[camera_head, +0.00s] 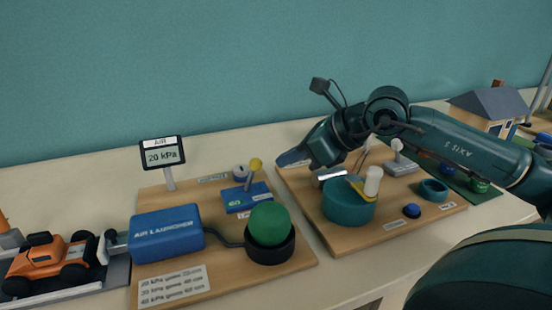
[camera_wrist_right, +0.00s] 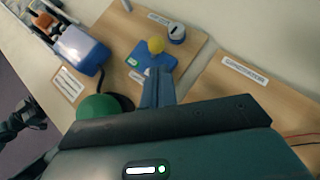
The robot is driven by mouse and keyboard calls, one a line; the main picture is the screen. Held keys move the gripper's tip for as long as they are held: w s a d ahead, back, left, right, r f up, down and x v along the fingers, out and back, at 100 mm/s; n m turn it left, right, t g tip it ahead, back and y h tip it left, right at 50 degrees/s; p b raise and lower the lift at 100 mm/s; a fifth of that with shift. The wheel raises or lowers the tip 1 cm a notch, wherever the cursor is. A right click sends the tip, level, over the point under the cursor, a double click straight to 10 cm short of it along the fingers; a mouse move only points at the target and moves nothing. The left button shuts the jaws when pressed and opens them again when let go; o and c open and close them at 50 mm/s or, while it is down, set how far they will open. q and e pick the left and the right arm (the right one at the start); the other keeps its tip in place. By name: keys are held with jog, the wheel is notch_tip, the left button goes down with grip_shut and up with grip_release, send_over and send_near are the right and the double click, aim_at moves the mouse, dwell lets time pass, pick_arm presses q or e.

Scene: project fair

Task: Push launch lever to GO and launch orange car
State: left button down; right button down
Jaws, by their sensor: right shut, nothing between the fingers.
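The launch lever, with a yellow knob (camera_head: 255,164), stands on a blue base (camera_head: 247,198) on the launcher board. The knob also shows in the right wrist view (camera_wrist_right: 156,45). My right gripper (camera_head: 283,159) is shut and empty. Its tips are just right of the knob in the head view, apart from it. In the right wrist view the shut fingers (camera_wrist_right: 158,88) point at the blue base. The orange car (camera_head: 48,262) sits on a track at far left, left of the blue air launcher box (camera_head: 167,233).
A green ball (camera_head: 268,223) sits in a black ring on the board. The gauge sign (camera_head: 163,155) reads 20 kPa. A second board on the right carries a teal drum (camera_head: 347,205) and a white post. A small house (camera_head: 488,110) stands far right.

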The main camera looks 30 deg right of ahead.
aim_at(251, 176)
pick_arm(q)
jog(key=shift+w+d+f+g+p, duration=0.4)
jog(key=shift+w+d+g+p, duration=0.15)
jog(key=shift+p, duration=0.4)
pick_arm(e)
jog(key=shift+x, duration=1.9)
pick_arm(q)
jog(key=shift+r, duration=0.1)
